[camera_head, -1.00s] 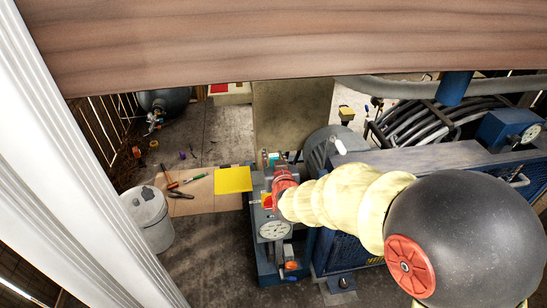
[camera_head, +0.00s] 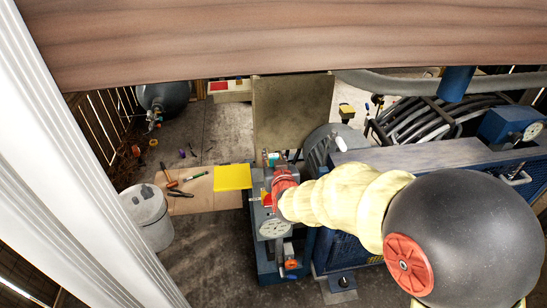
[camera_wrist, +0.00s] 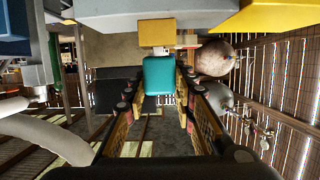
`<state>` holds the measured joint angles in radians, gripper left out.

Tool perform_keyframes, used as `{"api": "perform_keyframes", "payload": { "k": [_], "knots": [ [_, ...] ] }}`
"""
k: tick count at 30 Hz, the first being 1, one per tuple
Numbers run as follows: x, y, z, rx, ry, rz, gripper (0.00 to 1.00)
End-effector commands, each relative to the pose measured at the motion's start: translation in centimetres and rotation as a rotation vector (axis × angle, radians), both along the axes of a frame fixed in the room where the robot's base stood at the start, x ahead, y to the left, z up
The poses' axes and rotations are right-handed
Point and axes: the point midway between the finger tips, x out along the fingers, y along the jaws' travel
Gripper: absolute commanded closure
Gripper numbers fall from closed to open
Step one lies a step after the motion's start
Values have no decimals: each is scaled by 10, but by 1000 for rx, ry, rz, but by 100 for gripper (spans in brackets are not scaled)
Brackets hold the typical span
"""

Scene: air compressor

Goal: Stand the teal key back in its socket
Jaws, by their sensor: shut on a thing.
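The teal key (camera_wrist: 158,76) shows in the wrist view as a teal block with rounded edges, between the two dark fingertips of my gripper (camera_wrist: 159,88). My gripper is shut on it from both sides. Just beyond the key is a yellow block (camera_wrist: 157,32) with a small pale part under it; I cannot tell whether they touch the key. In the head view the red end of my arm hangs over the blue machine's left end, and my arm hides most of the gripper. I cannot make out the socket for certain.
A yellow sheet (camera_head: 233,177) and hand tools lie to the left, near a white bucket (camera_head: 147,216). A wooden beam (camera_head: 290,40) crosses the top.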

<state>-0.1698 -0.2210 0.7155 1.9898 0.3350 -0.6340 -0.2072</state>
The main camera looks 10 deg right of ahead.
Motion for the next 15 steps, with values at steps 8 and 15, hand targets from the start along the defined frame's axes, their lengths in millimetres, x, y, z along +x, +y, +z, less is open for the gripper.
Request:
{"api": "perform_keyframes", "payload": {
  "k": [8, 15],
  "knots": [
    [0, 0, -1, 0, -1, 0, 64],
    [0, 0, -1, 0, 0, 0, 53]
  ]
}}
